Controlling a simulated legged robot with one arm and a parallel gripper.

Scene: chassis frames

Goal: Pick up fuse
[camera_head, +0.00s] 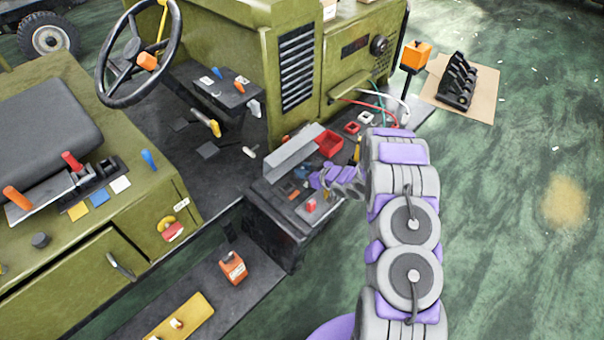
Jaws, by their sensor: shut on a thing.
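My gripper (318,182), with purple fingers, is low over an open black box (272,218) on the side of the green vehicle. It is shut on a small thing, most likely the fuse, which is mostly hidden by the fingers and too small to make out. Small red, blue and orange parts sit in the box close around the fingers, including a red part (311,206) just below them. I cannot tell whether the held thing is clear of the box.
A grey lid (290,152) and a red tray (330,143) stand just behind my gripper. Coloured wires (378,103) hang from the panel behind. A steering wheel (138,52) and levers are at left. The green floor at right is mostly free.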

